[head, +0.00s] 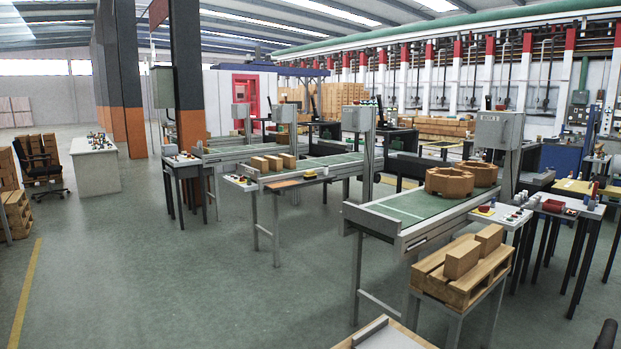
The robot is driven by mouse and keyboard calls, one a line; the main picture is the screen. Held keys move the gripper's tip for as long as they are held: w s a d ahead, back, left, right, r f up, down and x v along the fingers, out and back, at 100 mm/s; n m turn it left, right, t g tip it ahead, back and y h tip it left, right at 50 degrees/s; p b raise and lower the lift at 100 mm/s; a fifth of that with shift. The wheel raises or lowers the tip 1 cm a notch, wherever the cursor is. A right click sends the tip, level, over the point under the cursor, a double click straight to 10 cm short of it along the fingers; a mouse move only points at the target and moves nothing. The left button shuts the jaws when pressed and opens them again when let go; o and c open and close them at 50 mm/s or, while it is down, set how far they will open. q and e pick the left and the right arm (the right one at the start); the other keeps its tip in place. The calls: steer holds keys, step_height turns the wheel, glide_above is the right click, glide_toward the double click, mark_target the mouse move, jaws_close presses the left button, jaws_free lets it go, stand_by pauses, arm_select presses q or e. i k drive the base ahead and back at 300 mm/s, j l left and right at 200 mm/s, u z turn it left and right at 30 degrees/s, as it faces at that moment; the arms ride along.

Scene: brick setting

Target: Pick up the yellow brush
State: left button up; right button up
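I cannot make out a yellow brush for sure in the head view. Small yellow items sit on the side tables by the conveyors. One yellow item (485,210) with a reddish top lies on the side table at the right and looks like a button box. A similar small item (241,179) is on the middle conveyor's side panel. They are too small to tell more. Neither of my grippers is in view.
The nearest conveyor (408,207) carries brown octagonal brick stacks (449,183). A pallet (455,284) with bricks stands before it. A white desk (97,165) and office chair (42,170) stand left. Green floor (150,270) is open at front left.

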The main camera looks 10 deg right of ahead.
mark_target(310, 175)
steer(key=i+j+u, duration=0.3)
steer(key=i+j, duration=0.25)
steer(key=i+j+u, duration=0.1)
steer(key=i+j, duration=0.15)
steer(key=i, duration=0.15)
steer(key=i+j+u, duration=0.1)
steer(key=i, duration=0.3)
steer(key=i+j+u, duration=0.1)
steer(key=i+j, duration=0.15)
steer(key=i, duration=0.2)
steer(key=i+j+u, duration=0.1)
steer(key=i, duration=0.3)
steer(key=i+l+z, duration=0.1)
steer(key=i+z, duration=0.8)
steer(key=i+j+z, duration=0.15)
steer(key=i+z, duration=0.75)
steer(key=i, duration=0.55)
steer(key=i+u, duration=0.25)
steer(key=i, duration=0.25)
steer(key=i+l+u, duration=0.25)
steer(key=i, duration=0.3)
steer(key=i+l+u, duration=0.1)
steer(key=i+u, duration=0.15)
steer(key=i, duration=0.25)
steer(key=i+l+u, duration=0.25)
steer(key=i, duration=0.25)
